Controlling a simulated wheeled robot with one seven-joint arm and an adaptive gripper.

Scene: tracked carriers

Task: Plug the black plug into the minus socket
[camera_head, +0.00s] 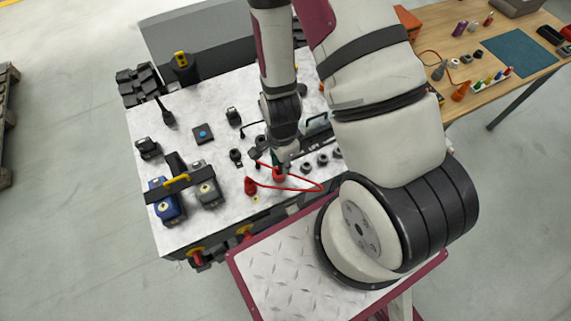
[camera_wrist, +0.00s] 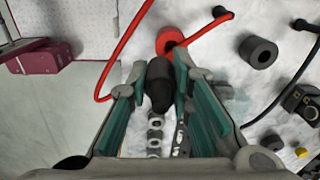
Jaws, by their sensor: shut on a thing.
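My gripper (camera_wrist: 160,88) has its teal fingers shut on a dark, rounded piece, which looks like the black plug (camera_wrist: 159,84). In the head view my gripper is over the grey-white worktop (camera_head: 222,212), mostly hidden by my arm. A red ring-shaped piece (camera_wrist: 170,40) is just beyond the held plug in the wrist view; it also shows below my gripper in the head view (camera_head: 278,175). A black ring-shaped socket (camera_wrist: 258,52) stands to the right of the plug, apart from it. I cannot read any minus mark.
A red cable (camera_wrist: 118,48) loops beside my fingers. A red plug (camera_head: 251,186) stands on the worktop. Blue (camera_head: 168,205) and grey (camera_head: 208,193) blocks are at the left front. Several dark rings lie right of my gripper. A wooden table (camera_head: 465,45) stands at the back right.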

